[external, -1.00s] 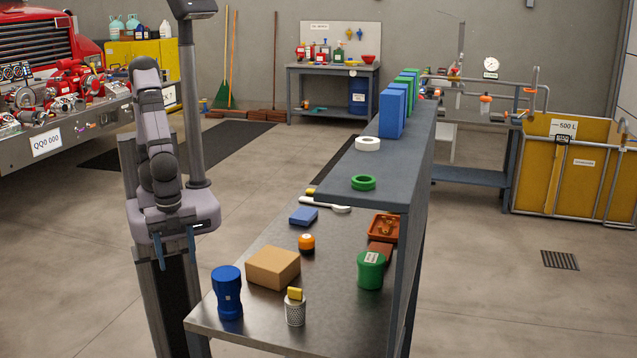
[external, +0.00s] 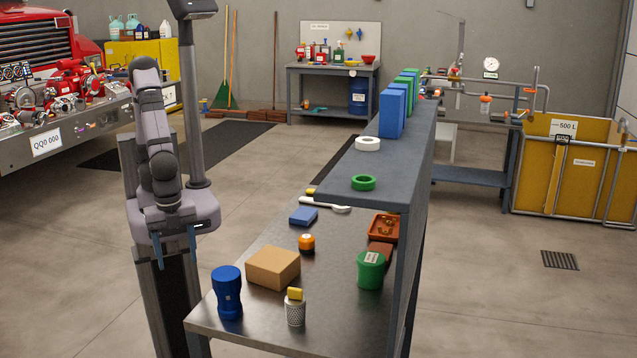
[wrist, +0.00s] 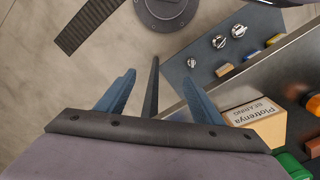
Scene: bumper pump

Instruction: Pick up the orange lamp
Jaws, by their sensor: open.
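The orange lamp (external: 306,242) is a small round orange item with a pale top. It stands on the metal worktop (external: 330,258), behind the cardboard box (external: 273,268) and in front of a blue block (external: 303,215). My gripper (external: 175,246) is open and empty, well to the left of the worktop and apart from the lamp. In the wrist view my two blue fingers (wrist: 158,76) are spread with nothing held between them. An orange item at the right edge there is cut off, and I cannot tell for sure that it is the lamp.
A blue cup-like item (external: 228,292) and a perforated metal cylinder (external: 295,308) stand at the worktop's near end. A green container (external: 371,269) and a red-brown tray (external: 384,227) are at right. A raised grey shelf (external: 385,168) runs along the right side.

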